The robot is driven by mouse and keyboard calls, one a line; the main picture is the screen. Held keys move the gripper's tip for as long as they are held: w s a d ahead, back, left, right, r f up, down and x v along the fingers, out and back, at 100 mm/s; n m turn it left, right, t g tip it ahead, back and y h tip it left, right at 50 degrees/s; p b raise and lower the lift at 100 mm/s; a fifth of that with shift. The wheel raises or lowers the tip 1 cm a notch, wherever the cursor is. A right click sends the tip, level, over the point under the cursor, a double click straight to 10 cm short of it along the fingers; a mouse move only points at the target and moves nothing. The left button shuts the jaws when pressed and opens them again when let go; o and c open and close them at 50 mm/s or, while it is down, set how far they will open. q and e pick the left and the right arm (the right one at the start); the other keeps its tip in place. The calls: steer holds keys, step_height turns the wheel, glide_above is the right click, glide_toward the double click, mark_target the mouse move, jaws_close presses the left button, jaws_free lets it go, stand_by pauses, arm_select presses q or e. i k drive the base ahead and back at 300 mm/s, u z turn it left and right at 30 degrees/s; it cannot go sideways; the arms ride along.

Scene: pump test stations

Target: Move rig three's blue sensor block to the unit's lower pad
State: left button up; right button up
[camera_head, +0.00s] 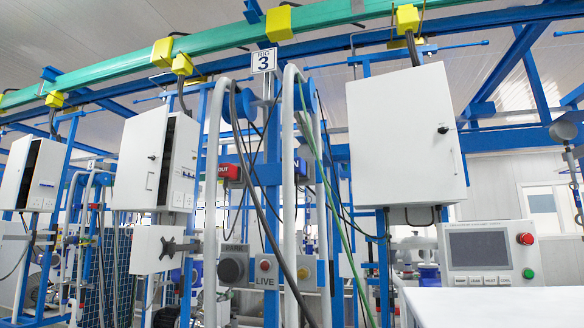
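The rig three sign (264,61) hangs at the upper middle on a blue post. Below it, a blue block (301,166) with white lettering, partly hidden by a pale upright pipe, sits to the right of the post. A red block (230,172) marked OUT sits to the left of the post. Lower down are a grey panel marked PARK (234,266) with a dark round knob and a grey plate marked LIVE (266,271) with a red button. I cannot tell which surface is the lower pad. Neither of my grippers shows.
Pale upright pipes (212,200) and loose dark and green cables cross in front of the rig. A white cabinet (405,135) hangs to the right. A control box (487,253) with a screen stands behind a white surface (500,308) at the lower right.

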mark_target(301, 166)
steer(key=z, duration=0.05)
steer(key=k, duration=0.5)
steer(key=u, duration=2.5)
steer(key=i, duration=2.35)
steer(key=z, duration=2.9)
